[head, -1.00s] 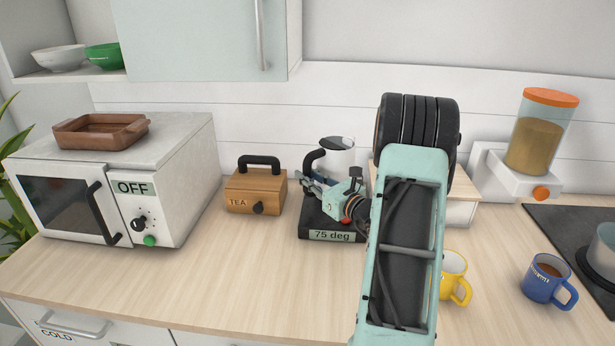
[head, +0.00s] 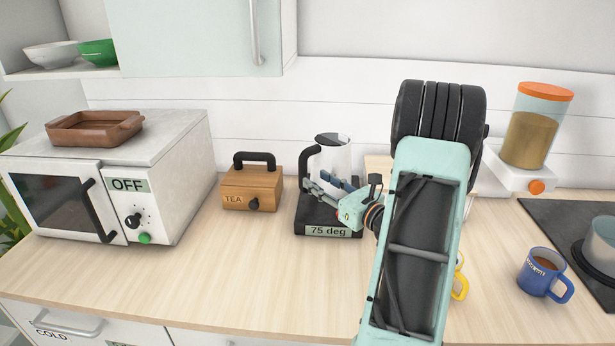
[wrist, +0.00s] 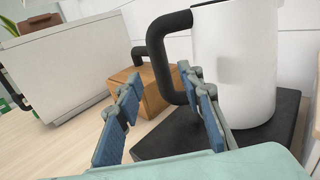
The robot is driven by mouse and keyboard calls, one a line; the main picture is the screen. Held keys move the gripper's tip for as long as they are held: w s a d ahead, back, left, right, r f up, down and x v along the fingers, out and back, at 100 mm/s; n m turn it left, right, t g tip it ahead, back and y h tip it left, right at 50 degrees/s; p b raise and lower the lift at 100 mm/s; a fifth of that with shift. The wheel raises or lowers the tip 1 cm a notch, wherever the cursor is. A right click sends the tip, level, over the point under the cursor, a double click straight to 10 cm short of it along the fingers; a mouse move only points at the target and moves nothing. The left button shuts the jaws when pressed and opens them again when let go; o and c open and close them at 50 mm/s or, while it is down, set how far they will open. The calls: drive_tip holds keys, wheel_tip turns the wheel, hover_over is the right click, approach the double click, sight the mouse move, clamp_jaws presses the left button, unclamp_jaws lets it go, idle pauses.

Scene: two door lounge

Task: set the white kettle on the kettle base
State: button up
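The white kettle (head: 336,158) with a black handle stands upright on the black kettle base (head: 318,212), whose display reads "75 deg". In the wrist view the kettle (wrist: 236,70) is at the right, its bottom appearing to rest on the base (wrist: 165,140). My gripper (head: 330,190) is in front of the kettle, over the base. In the wrist view my gripper (wrist: 165,120) has its two blue-padded fingers apart with nothing between them. The lower end of the handle (wrist: 170,60) shows just beyond the right finger; whether they touch cannot be told.
A wooden tea box (head: 252,188) and a microwave (head: 110,185) marked OFF stand to the left. A blue mug (head: 541,275), a stove (head: 575,225) and a dispenser (head: 535,135) are on the right. A yellow mug (head: 460,280) is partly behind my arm. The front-left counter is clear.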

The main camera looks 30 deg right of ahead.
drive_tip(key=s, duration=0.5)
drive_tip(key=shift+d, duration=0.35)
